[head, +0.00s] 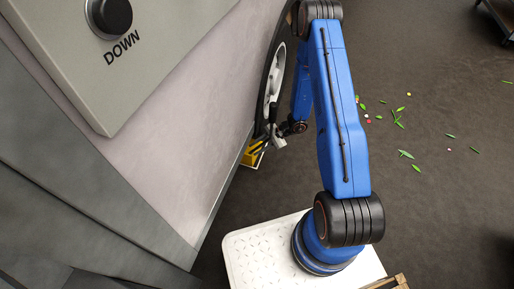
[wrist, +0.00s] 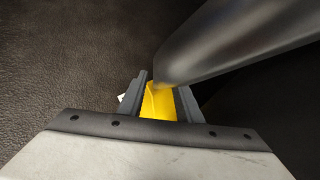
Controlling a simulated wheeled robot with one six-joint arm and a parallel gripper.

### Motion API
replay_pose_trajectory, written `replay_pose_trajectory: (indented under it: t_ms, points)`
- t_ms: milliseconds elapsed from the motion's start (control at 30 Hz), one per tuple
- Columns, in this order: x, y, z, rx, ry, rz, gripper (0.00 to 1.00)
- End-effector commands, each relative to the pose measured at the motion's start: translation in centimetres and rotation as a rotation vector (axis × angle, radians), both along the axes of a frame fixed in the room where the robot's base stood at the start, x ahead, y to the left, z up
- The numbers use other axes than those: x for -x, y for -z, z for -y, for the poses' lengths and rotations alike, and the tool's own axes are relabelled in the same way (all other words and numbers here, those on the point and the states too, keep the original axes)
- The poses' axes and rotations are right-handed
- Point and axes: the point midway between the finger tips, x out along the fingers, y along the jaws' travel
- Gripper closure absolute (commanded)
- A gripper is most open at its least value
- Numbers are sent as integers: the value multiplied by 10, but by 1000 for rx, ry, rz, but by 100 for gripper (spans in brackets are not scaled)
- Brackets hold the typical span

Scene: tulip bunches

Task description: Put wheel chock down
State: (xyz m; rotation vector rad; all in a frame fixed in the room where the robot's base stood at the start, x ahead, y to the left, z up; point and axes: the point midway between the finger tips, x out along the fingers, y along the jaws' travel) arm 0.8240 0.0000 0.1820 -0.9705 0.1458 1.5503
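The yellow wheel chock (head: 251,158) is low by the wall, just below the wheel (head: 274,80), in the head view. In the wrist view the chock (wrist: 158,104) fills the gap between the two grey fingers of my gripper (wrist: 161,92), which looks shut on it. The gripper also shows in the head view (head: 269,140), small and partly hiding the chock. A dark, smooth curved shape, likely the tyre (wrist: 235,45), covers the chock's far right end in the wrist view. Whether the chock rests on the floor or touches the tyre I cannot tell.
A grey control box (head: 115,45) marked DOWN, with a black button (head: 109,15), is on the pale wall at upper left. Green leaves (head: 406,154) and petals are scattered on the dark floor (head: 440,205) at right, which is otherwise mostly clear. A cart-like edge (head: 497,20) shows at top right.

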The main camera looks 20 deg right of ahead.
Motion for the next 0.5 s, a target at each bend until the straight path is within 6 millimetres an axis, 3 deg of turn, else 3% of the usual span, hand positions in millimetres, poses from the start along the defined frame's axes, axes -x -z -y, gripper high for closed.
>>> replay_pose_trajectory:
  t_ms: [300, 500]
  points:
    - [0, -2, 2, 0, 1, 1, 69]
    - [1, -17, 20, 0, 3, 4, 69]
